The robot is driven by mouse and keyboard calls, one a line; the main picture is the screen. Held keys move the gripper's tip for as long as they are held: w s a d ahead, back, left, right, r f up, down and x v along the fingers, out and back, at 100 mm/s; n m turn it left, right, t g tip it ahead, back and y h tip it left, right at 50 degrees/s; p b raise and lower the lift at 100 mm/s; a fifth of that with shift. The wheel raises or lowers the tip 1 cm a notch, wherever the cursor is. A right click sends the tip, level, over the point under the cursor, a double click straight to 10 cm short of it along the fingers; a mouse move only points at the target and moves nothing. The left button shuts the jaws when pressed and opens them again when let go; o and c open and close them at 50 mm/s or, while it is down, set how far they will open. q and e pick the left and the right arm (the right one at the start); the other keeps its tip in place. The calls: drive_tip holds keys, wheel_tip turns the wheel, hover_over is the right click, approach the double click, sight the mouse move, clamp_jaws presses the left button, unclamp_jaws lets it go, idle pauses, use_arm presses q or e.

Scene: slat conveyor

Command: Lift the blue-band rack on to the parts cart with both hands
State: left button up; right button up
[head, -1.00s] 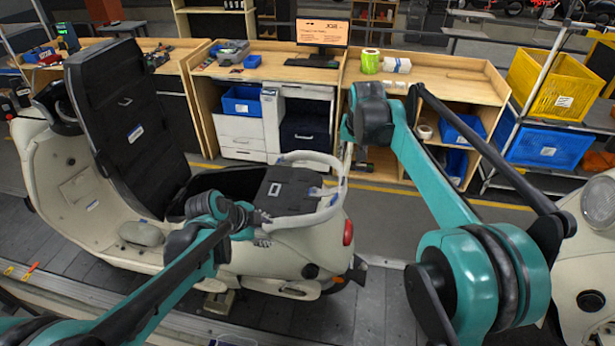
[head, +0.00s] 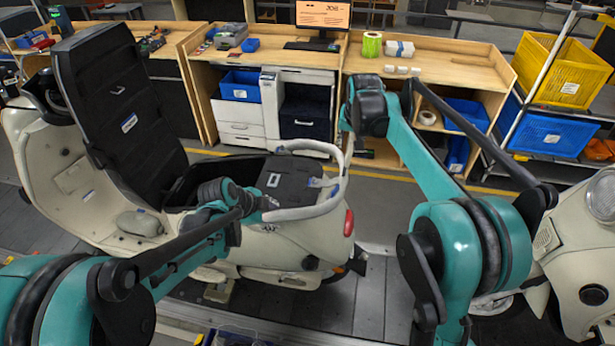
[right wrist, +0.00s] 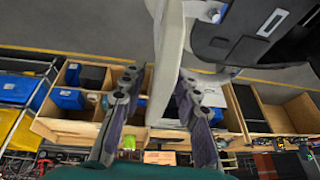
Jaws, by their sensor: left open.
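The blue-band rack (head: 335,199) is an off-white tubular loop with blue bands on the tail of the cream scooter (head: 285,245). Its tube also shows in the right wrist view (right wrist: 171,65). My left gripper (head: 262,206) is open at the near left side of the rack; its fingertips are small and partly hidden. In the right wrist view my right gripper (right wrist: 160,85) is open, with the tube between its fingers and gaps on both sides. In the head view it is mostly hidden behind its own wrist. I cannot surely identify the parts cart.
A shelf frame at the right holds a yellow crate (head: 562,72) and a blue crate (head: 552,134). Wooden workbenches (head: 440,70) stand behind the scooter. A second scooter (head: 580,250) is at the right edge. The slatted floor (head: 375,290) between the scooters is clear.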

sight(278, 217)
use_arm(q)
drive_tip(key=shift+x, duration=2.1)
use_arm(e)
drive_tip(key=shift+x, duration=2.15)
drive_tip(key=shift+r, duration=0.1)
use_arm(q)
drive_tip(key=c, duration=0.5)
use_arm(e)
drive_tip(key=c, duration=0.6)
use_arm(q)
clamp_jaws()
use_arm(e)
clamp_jaws()
